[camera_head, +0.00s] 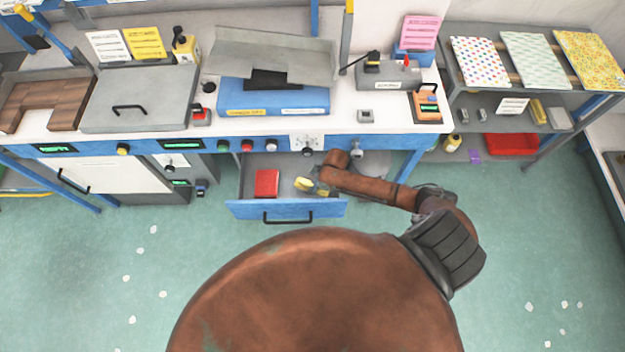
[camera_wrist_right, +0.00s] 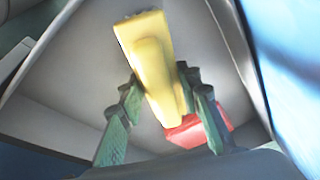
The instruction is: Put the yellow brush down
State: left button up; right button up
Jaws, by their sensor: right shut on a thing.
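The yellow brush (camera_wrist_right: 155,65) is between the fingers of my right gripper (camera_wrist_right: 160,108) in the right wrist view. The gripper is shut on it. In the head view the brush (camera_head: 303,185) shows inside the open drawer (camera_head: 287,209), beside my right gripper (camera_head: 318,187). Whether the brush touches the drawer floor, I cannot tell. A red box-like thing (camera_head: 267,183) lies in the left part of the drawer; it also shows in the right wrist view (camera_wrist_right: 190,133), partly behind the fingers. My left gripper is not in view.
The drawer hangs open below the workbench (camera_head: 260,145). My right arm reaches in over its right side. A blue machine (camera_head: 273,97) stands on the bench above. A shelf unit (camera_head: 530,85) with a red bin (camera_head: 512,144) is at the right.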

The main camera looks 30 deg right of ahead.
jog(key=w+d, duration=0.1)
jog(key=w+f+b, duration=0.1)
jog(key=w, duration=0.1)
jog(key=shift+d, duration=0.4)
jog(key=shift+f, duration=0.1)
jog(key=o, duration=1)
jog(key=shift+f, duration=0.1)
jog(key=p+v, duration=0.3)
jog(key=v, duration=0.9)
